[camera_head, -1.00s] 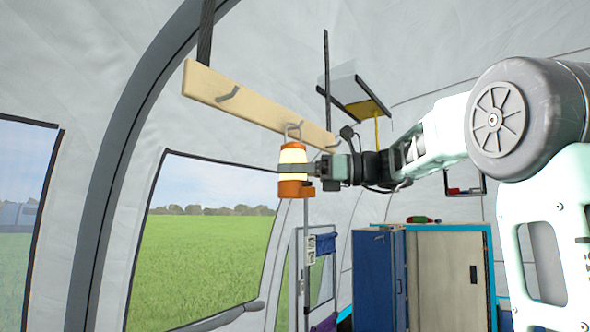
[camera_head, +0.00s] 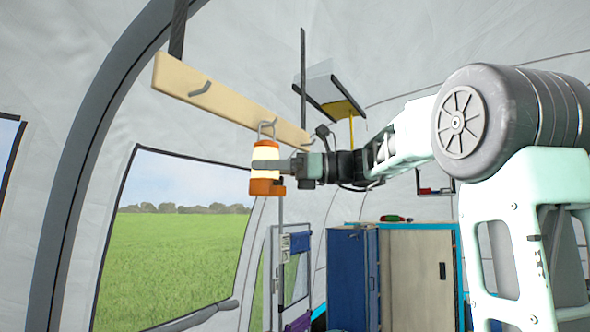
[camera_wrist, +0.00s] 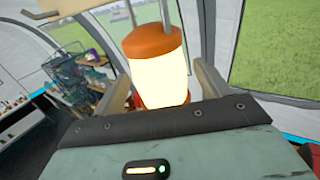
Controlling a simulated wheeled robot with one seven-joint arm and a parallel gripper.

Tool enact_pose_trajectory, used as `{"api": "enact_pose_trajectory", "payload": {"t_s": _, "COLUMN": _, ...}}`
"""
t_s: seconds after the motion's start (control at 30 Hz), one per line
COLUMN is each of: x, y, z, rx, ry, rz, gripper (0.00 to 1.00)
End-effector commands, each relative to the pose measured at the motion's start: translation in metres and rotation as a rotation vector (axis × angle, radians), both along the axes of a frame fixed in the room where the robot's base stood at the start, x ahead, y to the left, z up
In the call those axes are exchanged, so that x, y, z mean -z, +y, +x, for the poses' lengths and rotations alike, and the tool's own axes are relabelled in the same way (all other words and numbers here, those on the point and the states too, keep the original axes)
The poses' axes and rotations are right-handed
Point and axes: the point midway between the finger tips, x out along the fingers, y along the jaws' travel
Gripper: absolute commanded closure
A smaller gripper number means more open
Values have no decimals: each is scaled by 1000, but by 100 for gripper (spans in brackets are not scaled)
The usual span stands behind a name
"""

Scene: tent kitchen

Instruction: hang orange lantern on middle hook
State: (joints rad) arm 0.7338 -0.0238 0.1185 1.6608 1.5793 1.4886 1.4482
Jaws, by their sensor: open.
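The orange lantern (camera_head: 264,187), with a glowing pale body, is upright just below the wooden hook rail (camera_head: 172,77). Its grey wire handle (camera_head: 266,127) reaches up to the rail at the middle hook; I cannot tell surely whether it rests on the hook. My gripper (camera_head: 262,164) is around the lantern's body from the right, jaws open. In the wrist view the lantern (camera_wrist: 158,85) stands between the two spread fingers (camera_wrist: 160,80), its handle running up out of the picture. The left hook (camera_head: 200,89) is empty; the right hook (camera_head: 307,142) shows beside my wrist.
A hanging shelf (camera_head: 335,92) is behind and right of the rail. A blue cabinet (camera_head: 347,275) and a beige-doored cabinet (camera_head: 412,280) stand below at right. The tent window (camera_head: 175,235) is behind at left. Air below the lantern is mostly clear, with a thin pole behind it.

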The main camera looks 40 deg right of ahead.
Motion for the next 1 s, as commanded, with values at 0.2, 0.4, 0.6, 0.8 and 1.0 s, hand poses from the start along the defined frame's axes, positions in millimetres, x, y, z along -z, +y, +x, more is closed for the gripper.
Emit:
{"api": "enact_pose_trajectory", "payload": {"t_s": 0.2, "x": 4, "y": -29, "z": -23, "rx": 6, "ry": -3, "rz": -2, "gripper": 25}}
{"api": "enact_pose_trajectory", "payload": {"t_s": 0.4, "x": 4, "y": -66, "z": -54, "rx": 6, "ry": -3, "rz": -3, "gripper": 25}}
{"api": "enact_pose_trajectory", "payload": {"t_s": 0.6, "x": 2, "y": -100, "z": -83, "rx": 6, "ry": -4, "rz": -2, "gripper": 25}}
{"api": "enact_pose_trajectory", "payload": {"t_s": 0.8, "x": 1, "y": -122, "z": -102, "rx": 4, "ry": -2, "rz": 0, "gripper": 25}}
{"api": "enact_pose_trajectory", "payload": {"t_s": 1.0, "x": 0, "y": -130, "z": -109, "rx": 2, "ry": -3, "rz": -1, "gripper": 25}}
